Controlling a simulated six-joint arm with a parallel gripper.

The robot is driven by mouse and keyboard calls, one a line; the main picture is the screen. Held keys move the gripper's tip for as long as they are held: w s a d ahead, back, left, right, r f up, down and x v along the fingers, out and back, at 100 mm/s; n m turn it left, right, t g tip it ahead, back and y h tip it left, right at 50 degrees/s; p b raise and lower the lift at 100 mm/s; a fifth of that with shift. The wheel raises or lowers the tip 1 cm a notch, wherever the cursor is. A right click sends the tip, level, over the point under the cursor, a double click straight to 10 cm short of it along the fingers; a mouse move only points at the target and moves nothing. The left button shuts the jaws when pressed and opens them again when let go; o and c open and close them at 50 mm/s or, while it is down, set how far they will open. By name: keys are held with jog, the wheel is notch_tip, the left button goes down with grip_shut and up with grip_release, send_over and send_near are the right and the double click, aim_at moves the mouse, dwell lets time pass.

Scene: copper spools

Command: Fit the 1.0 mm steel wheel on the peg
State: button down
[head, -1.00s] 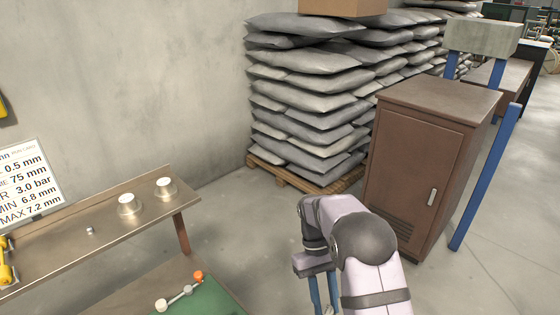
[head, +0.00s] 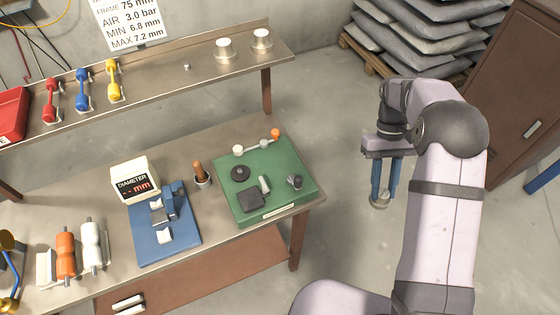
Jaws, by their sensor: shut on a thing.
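My gripper (head: 382,199) hangs at the right in the head view, over the floor beyond the bench's right end. Its blue fingers point down and are shut on a small round pale metal piece, which looks like a steel wheel (head: 380,203). Any size mark on it is too small to read. Two similar round metal wheels (head: 224,48) (head: 262,39) sit on the upper shelf. A small stub, possibly the peg (head: 186,66), stands bare on the shelf to their left. My gripper is well apart from the shelf, to its right and nearer.
The bench (head: 225,138) carries a green mat (head: 288,165) with small parts, a blue gauge stand (head: 165,225), a diameter display (head: 135,182) and orange and white spools (head: 66,252). Coloured spools (head: 82,90) stand along the shelf (head: 150,75). A brown cabinet (head: 510,90) and stacked sacks (head: 420,45) are behind.

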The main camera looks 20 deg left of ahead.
jog(key=w+a+r+n+t+h, duration=0.1)
jog(key=a+r+n+t+h, duration=0.2)
jog(key=a+n, duration=0.6)
jog(key=a+r+n+t, duration=0.2)
jog(key=a+n+t, duration=0.2)
jog(key=a+n, duration=0.5)
jog(key=s+a+r+n+t+y, duration=0.2)
jog(key=a+n, duration=0.4)
jog(key=a, duration=0.4)
jog(key=s+a+r+n+t+y, duration=0.2)
jog(key=s+a+r+n, duration=0.3)
jog(key=a, duration=0.5)
jog(key=shift+s+r+n+y+b, duration=0.3)
jog(key=shift+s+n+y, duration=0.5)
jog(key=shift+s+n, duration=0.2)
jog(key=shift+w+f+p, duration=0.1)
jog(key=shift+f+p, duration=1.35)
jog(key=shift+f, duration=3.4)
jog(key=shift+f, duration=0.15)
jog(key=c, duration=1.4)
grip_release()
